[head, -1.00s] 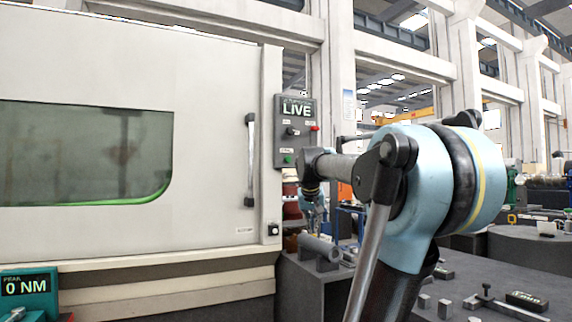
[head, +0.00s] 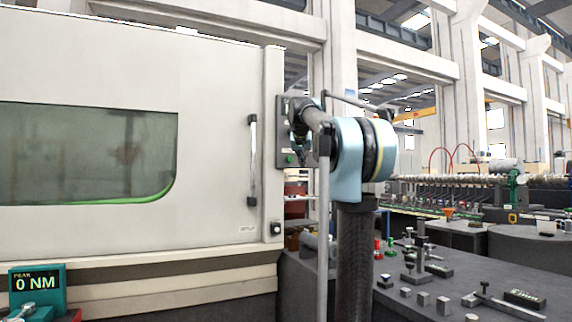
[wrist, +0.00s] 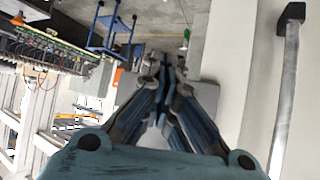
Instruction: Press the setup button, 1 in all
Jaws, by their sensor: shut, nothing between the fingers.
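The dark control panel (head: 282,135) is on the machine's right post in the head view. My arm hides most of its face, including the LIVE display and the upper buttons. A green button (head: 290,159) shows low on the panel. No button can be made out there.
The machine door with its vertical handle (head: 252,160) is left of the panel; the handle (wrist: 287,85) also shows in the wrist view. A bench (head: 450,285) with several metal parts is at the lower right. A teal readout (head: 37,287) shows 0 NM.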

